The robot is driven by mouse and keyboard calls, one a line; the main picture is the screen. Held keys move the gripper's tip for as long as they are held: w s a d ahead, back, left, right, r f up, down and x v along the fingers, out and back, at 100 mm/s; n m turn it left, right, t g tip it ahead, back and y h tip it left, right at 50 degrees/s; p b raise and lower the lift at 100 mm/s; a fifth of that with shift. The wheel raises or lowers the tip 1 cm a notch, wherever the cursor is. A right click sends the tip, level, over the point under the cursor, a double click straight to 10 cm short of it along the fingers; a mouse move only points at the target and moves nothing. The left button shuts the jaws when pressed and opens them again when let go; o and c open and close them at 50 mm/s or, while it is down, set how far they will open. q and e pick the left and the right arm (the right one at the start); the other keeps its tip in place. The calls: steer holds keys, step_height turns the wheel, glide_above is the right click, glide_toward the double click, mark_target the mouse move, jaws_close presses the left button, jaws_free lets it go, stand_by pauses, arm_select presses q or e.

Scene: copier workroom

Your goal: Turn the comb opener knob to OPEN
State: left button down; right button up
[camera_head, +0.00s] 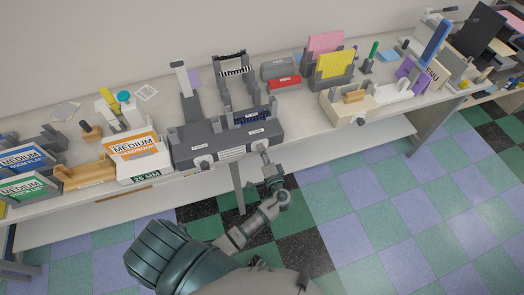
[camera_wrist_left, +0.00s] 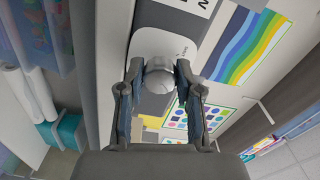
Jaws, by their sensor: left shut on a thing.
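The dark grey binding machine (camera_head: 186,152) stands at the front edge of the workbench. My left gripper (camera_head: 264,156) is at the right-hand knob, reaching up from below. In the left wrist view its fingers (camera_wrist_left: 158,72) are shut around a round grey knob (camera_wrist_left: 160,79) on a pale plate. My right gripper is not in view.
A white box marked MEDIUM (camera_head: 135,147) stands left of the machine. A comb rack (camera_head: 235,70) is behind it. A beige device (camera_head: 346,106) with a knob is to the right. The floor before the bench is clear.

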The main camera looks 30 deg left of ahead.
arm_select(q)
steer(key=shift+s+d+f+m, duration=0.15)
steer(key=shift+d+f+m, duration=0.05)
steer(key=shift+f+m, duration=0.25)
steer(key=c, duration=0.9)
jaws_free()
steer(key=shift+o, duration=0.7)
steer(key=shift+r, duration=0.25)
steer(key=v, duration=1.2)
